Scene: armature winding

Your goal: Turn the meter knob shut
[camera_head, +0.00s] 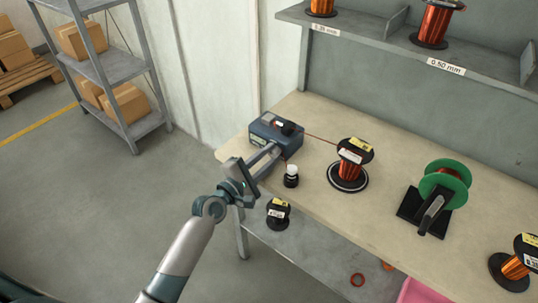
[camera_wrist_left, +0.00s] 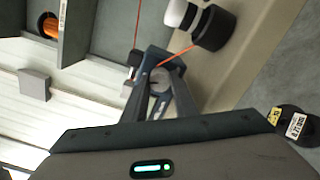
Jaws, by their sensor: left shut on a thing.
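The meter (camera_head: 265,139) is a blue-grey box at the back left of the bench, with a black knob (camera_head: 289,129) on top. My left gripper (camera_head: 275,150) reaches in from the left, its fingers close in front of the meter. What lies between the tips is mostly hidden. A small dark part with a white piece shows beside the fingertips; I cannot tell if it is the knob. My right gripper is out of view.
A white-capped black post (camera_head: 291,176) stands just right of the gripper. A copper spool (camera_head: 350,170), a green reel (camera_head: 443,185) and another spool (camera_head: 514,268) stand farther right. A red wire (camera_head: 321,139) runs from the meter to the copper spool. A black spool (camera_head: 278,212) is below.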

